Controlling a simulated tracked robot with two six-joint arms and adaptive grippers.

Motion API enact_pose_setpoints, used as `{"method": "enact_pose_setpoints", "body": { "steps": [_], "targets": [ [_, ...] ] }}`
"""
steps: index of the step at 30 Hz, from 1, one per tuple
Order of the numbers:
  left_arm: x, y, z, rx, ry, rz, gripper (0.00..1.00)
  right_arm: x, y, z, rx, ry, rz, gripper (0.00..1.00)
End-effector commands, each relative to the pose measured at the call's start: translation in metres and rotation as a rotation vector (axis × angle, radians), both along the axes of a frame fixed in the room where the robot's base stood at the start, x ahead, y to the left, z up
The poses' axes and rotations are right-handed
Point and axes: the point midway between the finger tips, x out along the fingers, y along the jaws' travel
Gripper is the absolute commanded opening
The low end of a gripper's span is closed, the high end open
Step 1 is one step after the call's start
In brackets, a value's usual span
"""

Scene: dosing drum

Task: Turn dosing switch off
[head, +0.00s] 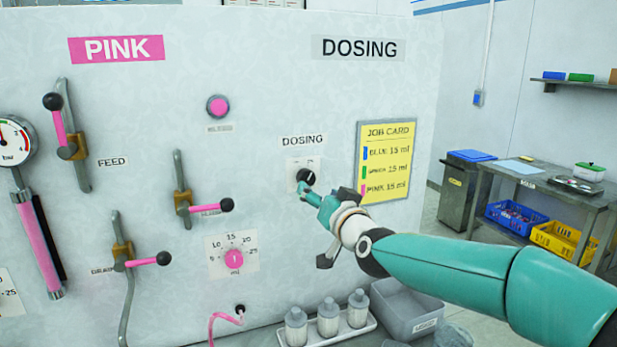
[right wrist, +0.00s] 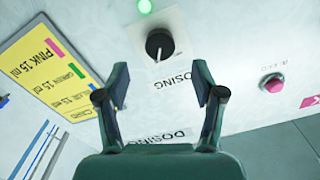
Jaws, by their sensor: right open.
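The dosing switch, a round black knob (head: 306,176) on a pale plate, sits on the white panel under a small DOSING label (head: 302,140). In the right wrist view the knob (right wrist: 159,44) shows upside down with a light pointer line; its exact setting is hard to read. A lit green lamp (right wrist: 145,6) shows beside it there. My right gripper (head: 309,191) is just below and in front of the knob in the head view, partly covering its plate. In the right wrist view its fingers (right wrist: 163,85) are spread and empty, with the knob beyond their tips. My left gripper is out of view.
A yellow job card (head: 387,163) hangs right of the switch. A pink dial (head: 234,260), a pink button (head: 218,107) and pink-handled levers (head: 212,207) are to the left. A tray of bottles (head: 327,319) and a grey bin (head: 405,308) stand below.

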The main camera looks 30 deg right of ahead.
Motion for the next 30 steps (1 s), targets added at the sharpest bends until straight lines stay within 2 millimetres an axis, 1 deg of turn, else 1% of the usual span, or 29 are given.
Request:
{"method": "enact_pose_setpoints", "body": {
  "steps": [1,3,6,10,15,24,25,26,30],
  "targets": [
    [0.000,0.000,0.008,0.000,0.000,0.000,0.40,0.012,-0.003,0.002,0.001,0.003,-0.001,0.68],
    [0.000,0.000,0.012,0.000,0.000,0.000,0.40,0.026,-0.007,0.002,0.001,0.003,-0.001,0.68],
    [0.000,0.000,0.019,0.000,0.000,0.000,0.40,0.044,-0.011,0.003,-0.001,0.002,-0.002,0.68],
    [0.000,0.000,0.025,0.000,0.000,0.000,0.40,0.061,-0.016,0.003,0.000,0.001,-0.002,0.68],
    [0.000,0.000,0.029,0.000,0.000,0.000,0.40,0.072,-0.019,0.001,0.000,0.001,-0.002,0.68],
    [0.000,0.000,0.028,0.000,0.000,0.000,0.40,0.074,-0.019,0.000,0.001,0.000,-0.002,0.68],
    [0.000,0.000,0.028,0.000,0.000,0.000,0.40,0.074,-0.019,0.000,0.001,0.000,-0.002,0.66],
    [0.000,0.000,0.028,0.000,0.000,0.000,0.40,0.074,-0.019,0.000,0.001,0.000,-0.002,0.61],
    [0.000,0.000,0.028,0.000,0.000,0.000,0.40,0.074,-0.019,0.000,0.000,0.000,-0.002,0.38]
  ]
}}
